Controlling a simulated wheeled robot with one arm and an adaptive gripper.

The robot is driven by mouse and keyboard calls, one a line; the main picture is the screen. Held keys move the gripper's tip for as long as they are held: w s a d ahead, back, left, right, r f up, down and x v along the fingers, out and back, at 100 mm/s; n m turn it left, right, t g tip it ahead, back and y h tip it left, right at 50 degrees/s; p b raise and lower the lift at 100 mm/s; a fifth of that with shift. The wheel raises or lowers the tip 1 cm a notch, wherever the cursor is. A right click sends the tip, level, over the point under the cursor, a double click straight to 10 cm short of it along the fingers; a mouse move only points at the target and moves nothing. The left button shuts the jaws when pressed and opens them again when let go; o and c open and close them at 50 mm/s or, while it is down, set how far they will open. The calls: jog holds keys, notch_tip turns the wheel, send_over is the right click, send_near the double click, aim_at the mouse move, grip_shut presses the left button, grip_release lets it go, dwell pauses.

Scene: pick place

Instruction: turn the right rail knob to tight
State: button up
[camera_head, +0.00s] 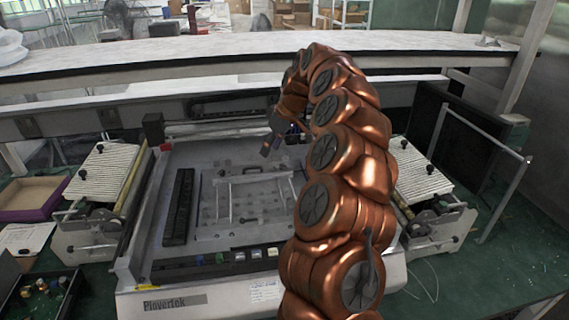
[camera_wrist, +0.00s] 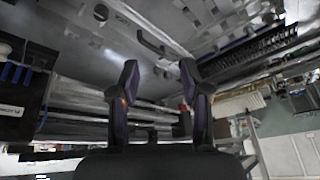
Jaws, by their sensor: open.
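The white machine (camera_head: 160,302) marked "Plovertek" has a grey bed with two thin light rails, the left rail (camera_head: 231,202) and the right rail (camera_head: 293,188). I cannot tell for certain which small part is the right rail knob, nor its setting. My gripper (camera_head: 268,148) is above the rear of the bed, partly beside my copper arm. In the wrist view my gripper (camera_wrist: 160,72) is open, with two dark fingers apart and nothing held between them. A dark bar handle (camera_wrist: 150,42) and a small round knob (camera_wrist: 101,12) show beyond the fingertips.
A long black strip (camera_head: 179,205) lies along the bed's left side. Ribbed white side trays (camera_head: 103,172) flank the machine. A row of small buttons (camera_head: 238,256) runs along its front. A light shelf (camera_head: 180,62) crosses behind. My arm hides the bed's right part.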

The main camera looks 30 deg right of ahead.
send_near(283, 165)
jog(key=shift+m+h, duration=0.3)
jog(key=shift+h, duration=0.1)
jog(key=shift+a+p+x, duration=0.2)
jog(key=shift+p+x, duration=0.45)
jog(key=shift+x, duration=1.45)
jog(key=shift+a+p+x, duration=0.2)
jog(key=shift+p+x, duration=0.45)
jog(key=shift+x, duration=1.4)
jog(key=shift+r, duration=0.1)
grip_shut()
